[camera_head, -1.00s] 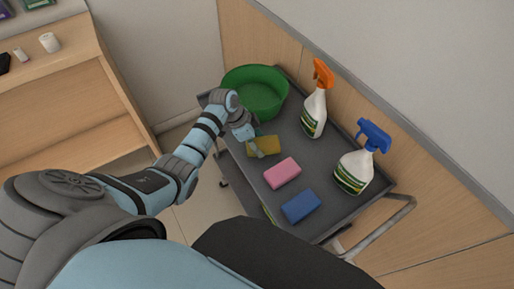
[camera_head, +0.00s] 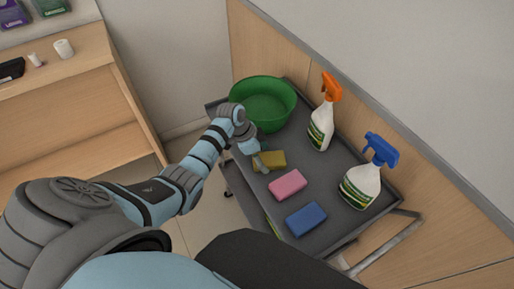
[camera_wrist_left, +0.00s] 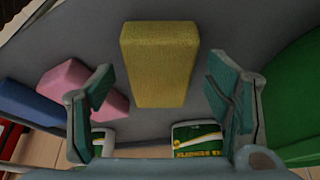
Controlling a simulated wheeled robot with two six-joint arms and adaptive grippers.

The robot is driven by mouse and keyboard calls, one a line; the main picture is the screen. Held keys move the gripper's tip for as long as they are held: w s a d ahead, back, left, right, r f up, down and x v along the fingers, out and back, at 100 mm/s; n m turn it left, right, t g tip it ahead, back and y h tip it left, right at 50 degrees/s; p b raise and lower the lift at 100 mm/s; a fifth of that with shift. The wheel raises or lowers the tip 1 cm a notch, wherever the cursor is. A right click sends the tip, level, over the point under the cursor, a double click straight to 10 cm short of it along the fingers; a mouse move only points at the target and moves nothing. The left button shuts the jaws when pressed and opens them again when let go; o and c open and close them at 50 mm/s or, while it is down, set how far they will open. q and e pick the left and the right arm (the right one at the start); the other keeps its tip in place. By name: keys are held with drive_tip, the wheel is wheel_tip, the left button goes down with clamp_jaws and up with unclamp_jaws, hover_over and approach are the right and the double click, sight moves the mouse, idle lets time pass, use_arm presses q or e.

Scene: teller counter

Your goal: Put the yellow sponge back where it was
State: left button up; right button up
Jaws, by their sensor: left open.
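The yellow sponge (camera_head: 270,160) lies on the grey cart top in the head view, between the green basin and the pink sponge. In the left wrist view the yellow sponge (camera_wrist_left: 159,62) sits between the two spread fingers, with gaps on both sides. My left gripper (camera_head: 256,156) is open at the sponge's left side in the head view; its open fingers also show in the left wrist view (camera_wrist_left: 160,95). It holds nothing. My right gripper is not in view.
A green basin (camera_head: 264,103) stands at the cart's back left. A pink sponge (camera_head: 288,184) and a blue sponge (camera_head: 306,219) lie in a row in front. An orange-topped spray bottle (camera_head: 322,125) and a blue-topped one (camera_head: 361,185) stand along the wall side of the grey cart (camera_head: 340,222).

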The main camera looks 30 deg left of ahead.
use_arm(q)
drive_tip(key=p+v, duration=0.2)
drive_tip(key=v, duration=0.9)
